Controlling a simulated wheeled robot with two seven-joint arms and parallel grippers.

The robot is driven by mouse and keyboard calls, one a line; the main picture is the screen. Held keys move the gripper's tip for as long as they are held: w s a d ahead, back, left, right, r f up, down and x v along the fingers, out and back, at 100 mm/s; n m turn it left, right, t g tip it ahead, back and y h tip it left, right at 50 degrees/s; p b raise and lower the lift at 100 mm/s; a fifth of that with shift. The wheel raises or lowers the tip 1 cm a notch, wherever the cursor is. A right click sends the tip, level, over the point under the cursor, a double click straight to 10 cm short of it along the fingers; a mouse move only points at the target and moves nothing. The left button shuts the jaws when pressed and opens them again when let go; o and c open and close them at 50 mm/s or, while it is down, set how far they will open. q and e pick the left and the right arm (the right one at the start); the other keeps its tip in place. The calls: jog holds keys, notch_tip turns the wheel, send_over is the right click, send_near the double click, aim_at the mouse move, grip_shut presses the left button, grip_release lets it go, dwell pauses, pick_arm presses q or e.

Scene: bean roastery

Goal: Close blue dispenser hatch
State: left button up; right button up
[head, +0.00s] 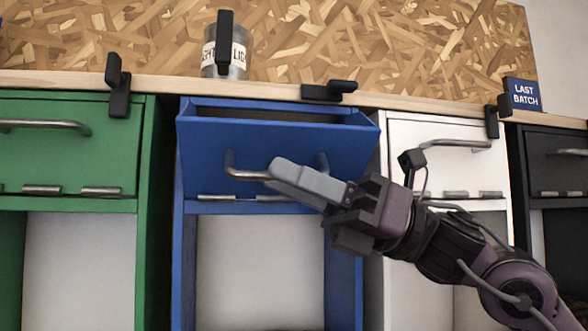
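The blue dispenser hatch (276,140) is tilted open, its top edge leaning out from the blue dispenser (184,245) so a dark gap shows behind it. Hinges run along its lower edge. A grey metal bar handle (244,174) is on its front. My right gripper (276,172) comes in from the lower right, with its grey fingers over the middle of the handle. The fingers look close together, and they hide part of the handle, so I cannot tell whether they grip it. My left gripper is not in view.
A green dispenser (60,150) stands left; a white one (440,165) and a black one (560,165) stand right, hatches shut. Black clips (118,85) sit along the wooden shelf edge. A labelled jar (224,55) and a "LAST BATCH" sign (522,94) are above.

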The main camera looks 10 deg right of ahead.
aim_at(297, 148)
jog(key=shift+s+d, duration=0.1)
jog(key=shift+s, duration=0.05)
grip_shut()
jog(key=shift+r, duration=0.1)
jog(key=shift+w+r+m+t+p, duration=0.2)
jog(key=shift+r+m+t+p, duration=0.3)
jog(key=shift+m, duration=0.8)
jog(key=shift+w+r+m+t+p, duration=0.25)
jog(key=shift+r+m+t, duration=0.45)
jog(key=shift+m, duration=0.6)
jog(key=m, duration=0.1)
jog(key=r+m+t+h+p, duration=0.1)
jog(key=shift+w+r+m, duration=0.2)
jog(key=shift+w+m, duration=0.1)
jog(key=shift+w, duration=0.05)
jog(key=shift+w+r+m+t+h, duration=0.15)
jog(key=shift+w+m+t+h, duration=0.1)
jog(key=shift+m, duration=0.3)
jog(key=shift+w+r+m+t+h, duration=0.15)
jog(key=shift+m+t, duration=0.1)
jog(key=shift+m, duration=0.3)
